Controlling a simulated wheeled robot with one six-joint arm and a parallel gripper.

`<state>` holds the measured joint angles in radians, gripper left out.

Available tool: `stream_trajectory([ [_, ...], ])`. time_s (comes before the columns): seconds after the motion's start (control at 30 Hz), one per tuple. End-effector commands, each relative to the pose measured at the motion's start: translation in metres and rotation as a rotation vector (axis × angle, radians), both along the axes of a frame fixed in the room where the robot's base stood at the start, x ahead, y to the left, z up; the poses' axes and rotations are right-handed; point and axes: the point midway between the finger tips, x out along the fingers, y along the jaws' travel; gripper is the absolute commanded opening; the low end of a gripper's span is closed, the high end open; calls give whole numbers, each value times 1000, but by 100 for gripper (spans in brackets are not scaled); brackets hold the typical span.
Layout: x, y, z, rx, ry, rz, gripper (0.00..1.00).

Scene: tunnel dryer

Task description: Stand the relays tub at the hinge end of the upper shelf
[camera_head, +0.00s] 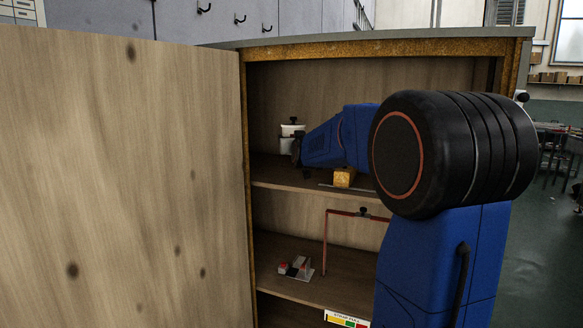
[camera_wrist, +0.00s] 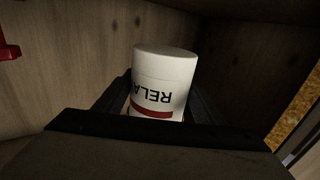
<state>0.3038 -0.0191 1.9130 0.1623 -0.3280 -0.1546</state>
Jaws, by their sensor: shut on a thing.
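The relays tub (camera_wrist: 165,68) is a white cylinder with a red band and the letters "RELA" upside down in the wrist view. My gripper (camera_wrist: 158,100) is shut on it, one finger on each side. In the head view my gripper (camera_head: 298,148) reaches inside the cabinet over the upper shelf (camera_head: 285,177), towards its left, hinge end. A white shape (camera_head: 290,130) shows just beyond the fingers there. I cannot tell whether the tub's base touches the shelf, as the gripper hides it.
The cabinet door (camera_head: 120,180) stands open at the left. A yellow-brown block (camera_head: 344,177) lies on the upper shelf under my arm. The lower shelf (camera_head: 300,290) holds a red and white item (camera_head: 296,267) and a red pipe (camera_head: 326,240). A red piece (camera_wrist: 8,48) shows at the wrist view's left.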

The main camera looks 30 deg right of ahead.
Motion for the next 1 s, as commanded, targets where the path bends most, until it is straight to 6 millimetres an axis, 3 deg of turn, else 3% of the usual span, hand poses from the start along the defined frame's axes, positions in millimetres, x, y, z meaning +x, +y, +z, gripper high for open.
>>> stream_trajectory([
  [0.13,-1,0,0,1,-1,-2,26],
  [0.4,-1,0,-42,2,2,-3,26],
  [0.73,-1,0,-65,0,0,-2,26],
  [1.0,-1,0,-95,1,1,-3,26],
])
